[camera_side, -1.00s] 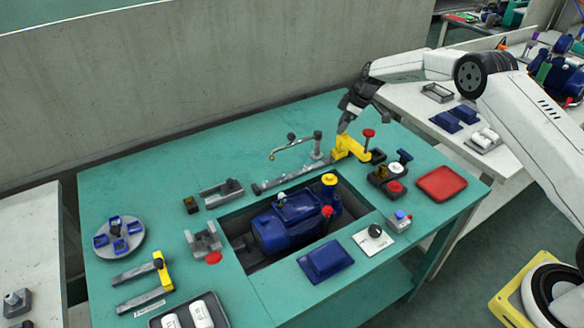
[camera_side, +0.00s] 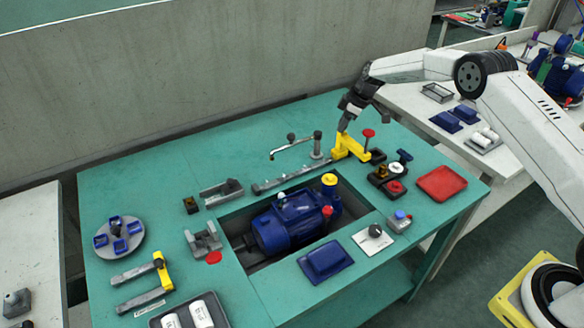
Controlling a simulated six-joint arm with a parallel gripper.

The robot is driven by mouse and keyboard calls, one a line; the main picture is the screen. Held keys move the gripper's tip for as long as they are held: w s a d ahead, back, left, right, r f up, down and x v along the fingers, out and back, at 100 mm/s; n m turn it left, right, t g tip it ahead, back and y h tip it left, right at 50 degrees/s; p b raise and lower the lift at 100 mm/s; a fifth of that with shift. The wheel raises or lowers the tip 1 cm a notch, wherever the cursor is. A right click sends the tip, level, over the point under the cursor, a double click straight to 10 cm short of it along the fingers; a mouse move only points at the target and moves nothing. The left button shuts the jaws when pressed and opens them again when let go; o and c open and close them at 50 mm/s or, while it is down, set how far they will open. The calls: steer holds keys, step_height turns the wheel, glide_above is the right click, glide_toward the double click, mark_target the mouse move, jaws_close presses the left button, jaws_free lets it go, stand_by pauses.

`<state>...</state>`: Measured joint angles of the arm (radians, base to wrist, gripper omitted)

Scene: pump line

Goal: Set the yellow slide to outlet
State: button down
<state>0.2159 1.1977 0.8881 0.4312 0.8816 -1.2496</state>
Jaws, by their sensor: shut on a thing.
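The yellow slide (camera_side: 350,149) sits at the right end of a grey rail (camera_side: 283,180) at the back of the green bench. My gripper (camera_side: 343,128) reaches down from above and is shut on the upright part of the yellow slide. The fingertips are small in this view and partly hidden against it. A second yellow slide (camera_side: 161,270) stands on grey rails (camera_side: 140,286) at the front left, beside a small white label (camera_side: 150,309). No lettering is readable at either rail.
A blue pump (camera_side: 285,228) sits in a recess in mid-bench. A bent metal pipe (camera_side: 294,145) stands just left of my gripper. A red-topped post (camera_side: 368,134) and a block of knobs (camera_side: 388,180) stand close right. A red tray (camera_side: 441,184) lies at the right edge.

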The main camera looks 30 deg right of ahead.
stand_by(0.9)
steer(key=a, duration=1.1)
steer(key=shift+a, duration=0.3)
steer(key=shift+c, duration=1.5)
jaws_free()
steer(key=shift+d+r, duration=0.1)
steer(key=v, duration=0.7)
steer(key=shift+r, duration=0.25)
